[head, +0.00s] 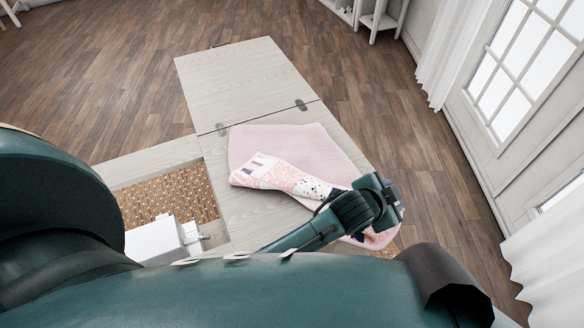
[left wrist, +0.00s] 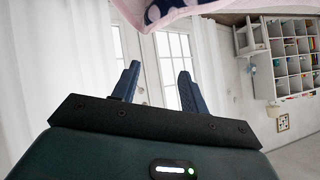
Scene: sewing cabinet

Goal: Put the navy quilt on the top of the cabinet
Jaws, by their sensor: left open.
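A cloth lies across the pale wood cabinet top (head: 245,205). It has a plain pink area (head: 290,143) and a patterned strip (head: 285,177) in pink, white and dark navy patches. I cannot tell whether these are one quilt or two. Its lower right end, partly hidden by my arm, reaches the cabinet's edge, with a little navy showing. My left gripper (head: 397,202) is over the right end of the cloth, pointing right. In the left wrist view its fingers (left wrist: 158,88) are apart and empty, with pink and navy cloth (left wrist: 180,8) close by. My right gripper is not in view.
A hinged pale leaf (head: 245,80) extends behind the cabinet top and is bare. At left is an open recess with a woven brown bottom (head: 165,198) and a white machine (head: 160,240). Curtains (head: 455,50) and windows line the right wall. Wooden floor surrounds the cabinet.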

